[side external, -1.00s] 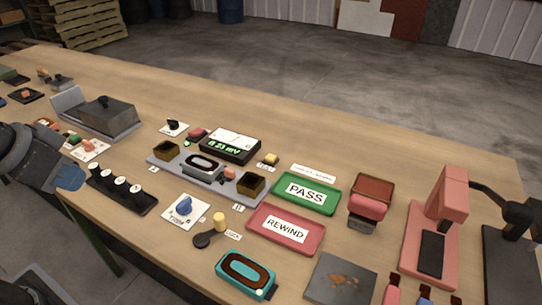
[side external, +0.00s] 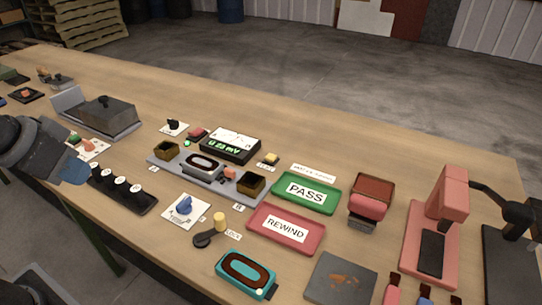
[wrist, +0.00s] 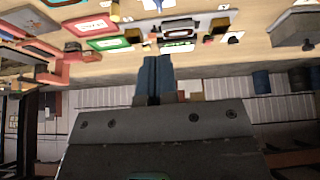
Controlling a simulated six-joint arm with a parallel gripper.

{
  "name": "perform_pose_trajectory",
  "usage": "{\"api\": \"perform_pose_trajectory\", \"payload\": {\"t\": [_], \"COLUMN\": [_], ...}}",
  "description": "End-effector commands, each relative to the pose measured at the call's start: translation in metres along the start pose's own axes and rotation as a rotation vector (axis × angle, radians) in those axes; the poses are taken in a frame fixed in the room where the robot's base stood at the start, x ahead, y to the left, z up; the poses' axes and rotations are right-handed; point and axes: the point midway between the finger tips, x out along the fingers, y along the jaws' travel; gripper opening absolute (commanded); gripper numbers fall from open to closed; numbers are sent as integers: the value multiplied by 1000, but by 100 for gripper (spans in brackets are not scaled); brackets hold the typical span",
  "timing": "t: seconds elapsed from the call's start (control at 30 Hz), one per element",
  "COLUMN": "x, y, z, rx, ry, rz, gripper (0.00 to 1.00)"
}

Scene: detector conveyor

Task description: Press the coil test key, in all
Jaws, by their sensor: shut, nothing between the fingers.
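A small yellow key (side external: 270,159) with a label too small to read stands right of the meter; I cannot tell for certain that it is the coil test key. The meter (side external: 229,146) shows a green reading in mV. A dark oval coil (side external: 205,162) lies in the grey fixture (side external: 165,161) between two brass-coloured blocks. My gripper (side external: 80,170) is shut and empty at the left, above the table edge, beside the black strip of round white-topped pegs (side external: 120,184) and well apart from the yellow key. In the wrist view its blue fingers (wrist: 154,62) are together.
A green PASS tray (side external: 307,205) and a red REWIND tray (side external: 262,237) lie right of the fixture. A blue TRIM knob (side external: 184,205), a yellow-topped lever (side external: 219,222), and a teal coil (side external: 240,268) stand in front. A card with coloured buttons (side external: 97,153) is near my gripper.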

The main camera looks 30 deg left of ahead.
Motion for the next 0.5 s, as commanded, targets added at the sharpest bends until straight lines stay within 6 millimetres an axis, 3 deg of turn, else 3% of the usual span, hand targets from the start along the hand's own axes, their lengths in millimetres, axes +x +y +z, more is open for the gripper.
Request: {"api": "perform_pose_trajectory", "payload": {"t": [0.27, 0.5], "x": [14, 50], "y": [26, 53], "z": [-82, -162], "rx": [-307, -653], "ry": [10, 2], "rz": [110, 215], "gripper": [0, 0]}}
